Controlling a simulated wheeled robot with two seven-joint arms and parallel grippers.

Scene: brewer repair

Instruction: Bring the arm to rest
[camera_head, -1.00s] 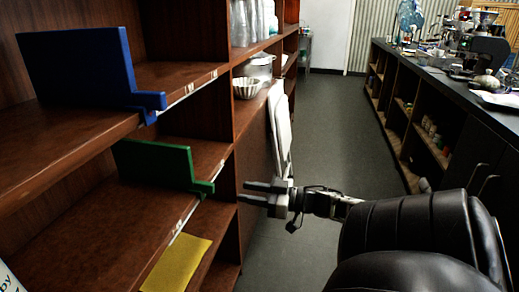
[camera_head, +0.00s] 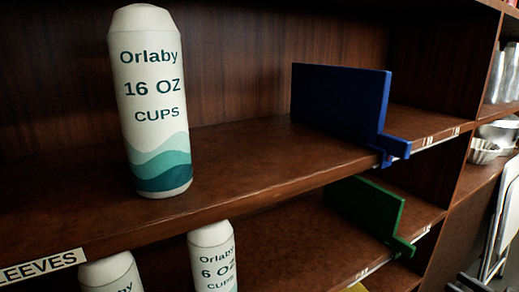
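The tips of my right gripper (camera_head: 468,284) show at the bottom right edge, low in front of the shelf unit and beside a folded white item. Two dark fingertips appear apart with nothing seen between them; the rest of the gripper and arm is cut off by the frame. My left gripper is not in view.
A wooden shelf unit (camera_head: 250,165) fills the view. A tall "16 OZ" cup sleeve (camera_head: 155,105) stands on the upper shelf, with a blue divider (camera_head: 340,100) to its right. Below are a green divider (camera_head: 368,210) and two more cup sleeves, one marked "6 OZ" (camera_head: 213,258).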

